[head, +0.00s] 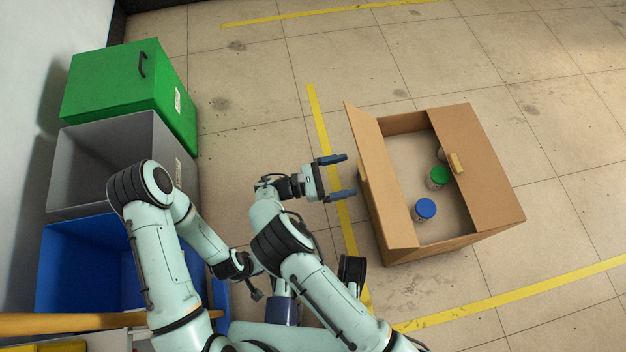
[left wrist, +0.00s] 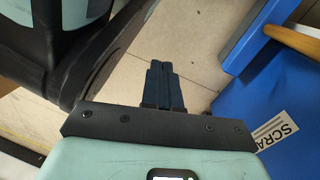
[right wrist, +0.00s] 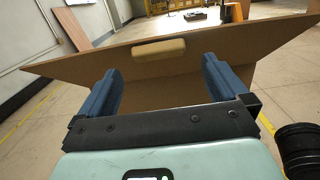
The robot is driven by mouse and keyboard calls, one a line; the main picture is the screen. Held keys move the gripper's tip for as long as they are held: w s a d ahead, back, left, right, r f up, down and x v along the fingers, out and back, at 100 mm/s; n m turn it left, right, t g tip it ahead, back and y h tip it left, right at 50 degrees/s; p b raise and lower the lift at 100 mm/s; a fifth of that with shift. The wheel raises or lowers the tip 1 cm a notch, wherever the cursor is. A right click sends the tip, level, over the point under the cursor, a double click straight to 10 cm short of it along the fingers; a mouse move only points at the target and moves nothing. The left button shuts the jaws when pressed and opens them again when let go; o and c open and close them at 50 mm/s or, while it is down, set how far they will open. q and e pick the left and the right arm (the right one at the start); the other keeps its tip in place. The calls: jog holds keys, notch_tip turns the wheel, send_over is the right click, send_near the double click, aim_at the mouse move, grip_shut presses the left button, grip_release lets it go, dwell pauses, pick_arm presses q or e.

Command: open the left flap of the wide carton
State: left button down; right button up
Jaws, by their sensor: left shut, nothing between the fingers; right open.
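The wide carton (head: 455,243) stands on the floor at the right in the head view, its top partly open. Its left flap (head: 378,180) stands up at a steep tilt along the left edge, with a pale handle on its outer face. The right flap (head: 478,165) lies across the right part of the top. My right gripper (head: 340,177) is open and empty, just left of the left flap, its fingers pointing at it. In the right wrist view the flap's handle (right wrist: 158,48) shows ahead between the fingers. My left gripper (left wrist: 163,84) is shut and empty, near the blue bin.
Inside the carton are a blue-lidded jar (head: 424,209), a green-lidded jar (head: 438,176) and another partly hidden under the right flap. Green (head: 112,85), grey (head: 105,135) and blue (head: 60,235) bins line the left.

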pick_arm(q)
jog(key=shift+s+a+f+g+b, duration=0.1)
jog(key=shift+s+f+g+b, duration=0.1)
jog(key=shift+s+f+b, duration=0.3)
jog(key=shift+s+a+f+g+b, duration=0.1)
jog(key=shift+s+f+g, duration=0.1)
jog(key=shift+s, duration=0.45)
pick_arm(e)
jog(key=v, duration=0.9)
jog(key=shift+f, duration=0.15)
